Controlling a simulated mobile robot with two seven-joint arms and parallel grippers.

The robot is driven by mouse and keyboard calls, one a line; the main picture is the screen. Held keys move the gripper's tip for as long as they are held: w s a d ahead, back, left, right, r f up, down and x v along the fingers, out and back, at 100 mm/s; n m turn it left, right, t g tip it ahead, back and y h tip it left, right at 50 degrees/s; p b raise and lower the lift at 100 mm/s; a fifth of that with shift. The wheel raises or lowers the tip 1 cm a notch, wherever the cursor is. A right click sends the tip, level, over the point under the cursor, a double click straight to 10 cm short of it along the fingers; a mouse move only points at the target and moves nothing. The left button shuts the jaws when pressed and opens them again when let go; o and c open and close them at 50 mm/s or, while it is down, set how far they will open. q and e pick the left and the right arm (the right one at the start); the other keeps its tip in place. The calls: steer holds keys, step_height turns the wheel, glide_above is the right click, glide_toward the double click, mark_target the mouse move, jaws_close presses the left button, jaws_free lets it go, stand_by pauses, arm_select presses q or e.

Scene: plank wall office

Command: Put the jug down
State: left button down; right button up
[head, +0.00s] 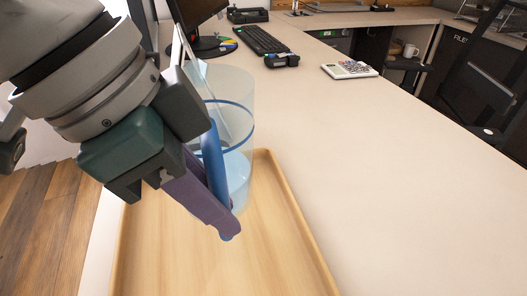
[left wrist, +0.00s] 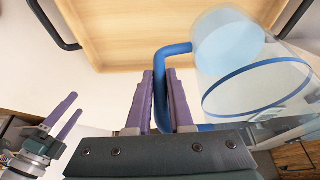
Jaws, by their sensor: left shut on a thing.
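The jug (head: 239,94) is clear with a blue band and a blue handle (head: 213,150). My left gripper (head: 222,225) is shut on the handle, and its purple fingers sit on both sides of it in the left wrist view (left wrist: 160,80). The jug (left wrist: 215,60) shows at the right of that view. In the head view the jug's base overlaps the far end of a wooden tray (head: 292,205); I cannot tell whether they touch. My right gripper (left wrist: 73,105) shows only in the left wrist view, with its fingers apart and empty.
The tray lies on a pale desk (head: 400,170) and looks empty. A monitor (head: 200,22), a keyboard (head: 262,40) and a calculator (head: 349,69) stand farther back. A white mug (head: 411,50) sits on a dark shelf at the back right. The desk right of the tray is clear.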

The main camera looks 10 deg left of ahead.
arm_select(q)
step_height(320, 180, down, 5)
steer(key=shift+w+r+b, duration=0.1)
steer(key=shift+r+b, duration=0.1)
steer(key=shift+b, duration=0.5)
arm_select(e)
steer(key=shift+x, duration=0.8)
arm_select(q)
steer(key=shift+f, duration=0.2)
arm_select(e)
steer(key=shift+s, duration=0.15)
arm_select(q)
steer(key=shift+f, duration=0.1)
steer(key=c, duration=0.8)
jaws_free()
steer(key=shift+f, duration=0.1)
arm_select(e)
steer(key=shift+a, duration=0.1)
arm_select(q)
steer(key=p+v, duration=0.3)
steer(key=v, duration=0.9)
steer(key=shift+p, duration=0.4)
arm_select(e)
step_height(320, 180, up, 4)
steer(key=shift+f, duration=0.1)
